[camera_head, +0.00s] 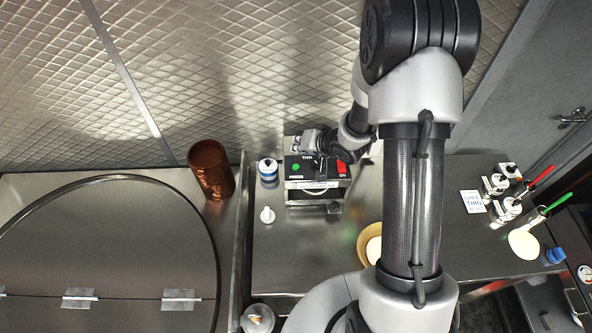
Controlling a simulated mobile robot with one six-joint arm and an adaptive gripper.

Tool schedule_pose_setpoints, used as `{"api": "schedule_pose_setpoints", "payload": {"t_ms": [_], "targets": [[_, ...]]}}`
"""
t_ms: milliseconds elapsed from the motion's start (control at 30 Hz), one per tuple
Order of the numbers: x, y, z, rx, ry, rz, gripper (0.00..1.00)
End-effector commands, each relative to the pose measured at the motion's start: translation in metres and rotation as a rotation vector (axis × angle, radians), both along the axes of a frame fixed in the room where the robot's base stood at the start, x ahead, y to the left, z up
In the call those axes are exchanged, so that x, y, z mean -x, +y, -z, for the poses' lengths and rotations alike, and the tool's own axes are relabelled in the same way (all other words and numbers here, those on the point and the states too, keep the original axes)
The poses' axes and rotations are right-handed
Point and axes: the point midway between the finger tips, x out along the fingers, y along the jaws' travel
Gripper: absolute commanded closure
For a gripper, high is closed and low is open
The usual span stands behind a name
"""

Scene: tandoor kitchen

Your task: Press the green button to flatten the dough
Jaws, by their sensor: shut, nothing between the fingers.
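The dough press (303,196) stands on the steel counter against the quilted wall. The green button (296,167) is on the left of its black top panel, above a small label. A red switch (342,167) marked ON is on the panel's right side. A pale curved edge (318,185) shows in the front of the press; I cannot tell if it is dough. My gripper (321,170) is shut and empty, over the middle of the panel, to the right of the green button and apart from it in the picture. Its height above the panel is unclear.
A copper cup (210,168), a blue-and-white jar (268,170) and a small white object (267,215) are left of the press. A wooden bowl (368,243) is partly behind my arm. The counter before the press is clear.

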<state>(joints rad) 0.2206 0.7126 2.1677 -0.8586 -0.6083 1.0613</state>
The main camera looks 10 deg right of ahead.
Motion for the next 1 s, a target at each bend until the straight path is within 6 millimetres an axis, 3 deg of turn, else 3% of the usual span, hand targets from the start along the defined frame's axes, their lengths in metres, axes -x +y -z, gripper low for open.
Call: {"api": "schedule_pose_setpoints", "payload": {"t_ms": [33,100,367,1000], "targets": [[0.000,0.000,0.014,0.000,0.000,0.000,1.00],[0.000,0.000,0.024,0.000,0.000,0.000,1.00],[0.000,0.000,0.052,0.000,0.002,-0.001,1.00],[0.000,0.000,0.055,0.000,0.000,0.000,1.00]]}}
